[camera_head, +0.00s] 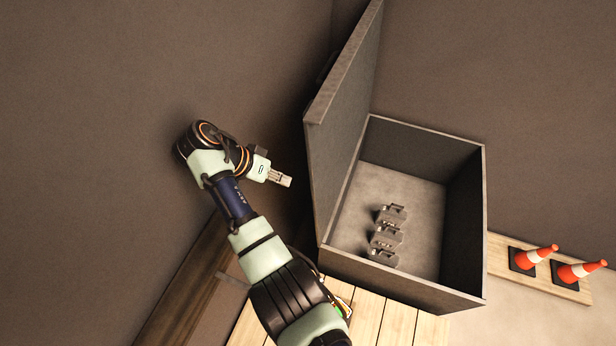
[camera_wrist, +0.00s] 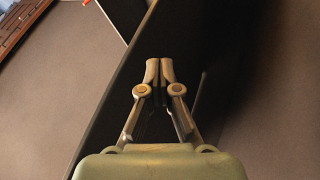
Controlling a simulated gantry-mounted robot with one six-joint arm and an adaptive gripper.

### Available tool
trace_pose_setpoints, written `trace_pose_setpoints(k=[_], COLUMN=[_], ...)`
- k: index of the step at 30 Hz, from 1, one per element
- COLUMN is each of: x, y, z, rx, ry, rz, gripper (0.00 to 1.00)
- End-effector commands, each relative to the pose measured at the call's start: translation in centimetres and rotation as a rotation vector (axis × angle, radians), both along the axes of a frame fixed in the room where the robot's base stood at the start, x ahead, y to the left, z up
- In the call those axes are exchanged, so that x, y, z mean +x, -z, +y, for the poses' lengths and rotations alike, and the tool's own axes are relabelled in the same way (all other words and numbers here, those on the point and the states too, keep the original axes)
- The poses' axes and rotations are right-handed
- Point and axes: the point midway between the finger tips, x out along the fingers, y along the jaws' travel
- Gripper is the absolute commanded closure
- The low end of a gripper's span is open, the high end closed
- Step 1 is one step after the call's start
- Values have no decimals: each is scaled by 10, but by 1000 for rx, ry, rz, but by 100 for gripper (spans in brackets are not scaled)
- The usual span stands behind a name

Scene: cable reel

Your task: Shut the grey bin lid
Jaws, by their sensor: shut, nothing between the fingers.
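The grey bin (camera_head: 400,277) stands open in the head view, its lid (camera_head: 342,120) raised steeply along the left side. Several small grey metal items (camera_head: 386,236) lie on the bin's floor. My gripper (camera_head: 289,181) is shut and empty, left of the lid, on its outer side. A small gap shows between the fingertips and the lid in the head view. In the wrist view my gripper (camera_wrist: 160,64) has its fingertips together in front of a large dark surface, which looks like the lid's outer face (camera_wrist: 215,70). I cannot tell from that view whether they touch.
Two orange and white cones (camera_head: 534,257) (camera_head: 580,271) stand on a plank right of the bin. A wooden pallet (camera_head: 375,318) lies in front of the bin. A brown wooden beam (camera_head: 185,285) lies at the lower left.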

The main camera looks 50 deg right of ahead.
Motion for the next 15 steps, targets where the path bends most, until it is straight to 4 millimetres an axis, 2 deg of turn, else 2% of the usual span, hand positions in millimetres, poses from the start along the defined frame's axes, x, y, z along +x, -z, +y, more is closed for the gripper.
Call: trace_pose_setpoints(k=[7,15], x=[-12,-27], y=[25,64], z=[-18,-44], rx=[2,4], ry=[-1,-3], rz=[4,2], gripper=[100,100])
